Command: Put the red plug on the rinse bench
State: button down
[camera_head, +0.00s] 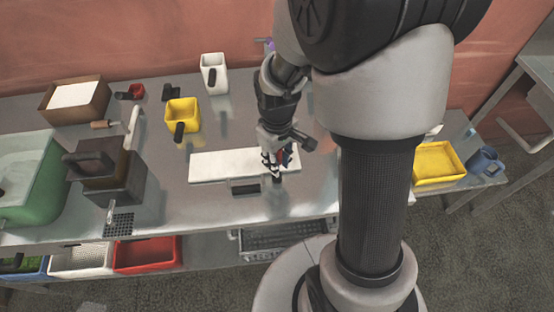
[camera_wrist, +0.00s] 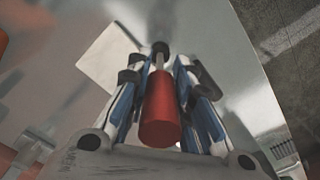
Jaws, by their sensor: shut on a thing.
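The red plug (camera_wrist: 160,108) is a red cylinder with a thin pale stem, held between the fingers in the wrist view. My gripper (camera_wrist: 160,62) is shut on it. In the head view my gripper (camera_head: 277,167) points down above the right end of a white board, and the fingers mostly hide the plug. The long metal bench (camera_head: 230,206) runs under the gripper. I cannot tell from the frames which surface is called the rinse bench. I cannot tell whether the plug's lower end touches anything.
The white board (camera_head: 220,165) lies flat on the bench. A yellow container (camera_head: 183,113), a white container (camera_head: 214,72), a dark brown box (camera_head: 112,180) and a green basin (camera_head: 32,185) stand to the left. A yellow tray (camera_head: 437,163) and blue mug (camera_head: 483,160) are at the right.

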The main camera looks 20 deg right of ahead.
jog(key=shift+f, duration=0.15)
jog(key=c, duration=1.4)
grip_release()
notch_tip(320, 180, up, 11)
jog(key=p, duration=0.3)
jog(key=shift+r+p, duration=0.3)
jog(key=shift+r, duration=0.6)
jog(key=s+a+r+m+t, duration=0.1)
jog(key=s+r, duration=0.2)
jog(key=s, duration=0.1)
jog(key=s+a+r+m+t, duration=0.1)
jog(key=s+r+t, duration=0.1)
jog(key=s+r, duration=0.2)
jog(key=s+a+r+m+t, duration=0.1)
jog(key=s+r+m, duration=0.1)
jog(key=s+r, duration=0.2)
jog(key=shift+s+a+r+t, duration=0.1)
jog(key=shift+s+t, duration=0.05)
jog(key=shift+s, duration=0.45)
jog(key=shift+s+a+r+t, duration=0.1)
jog(key=shift+s+t, duration=0.05)
jog(key=shift+s, duration=0.4)
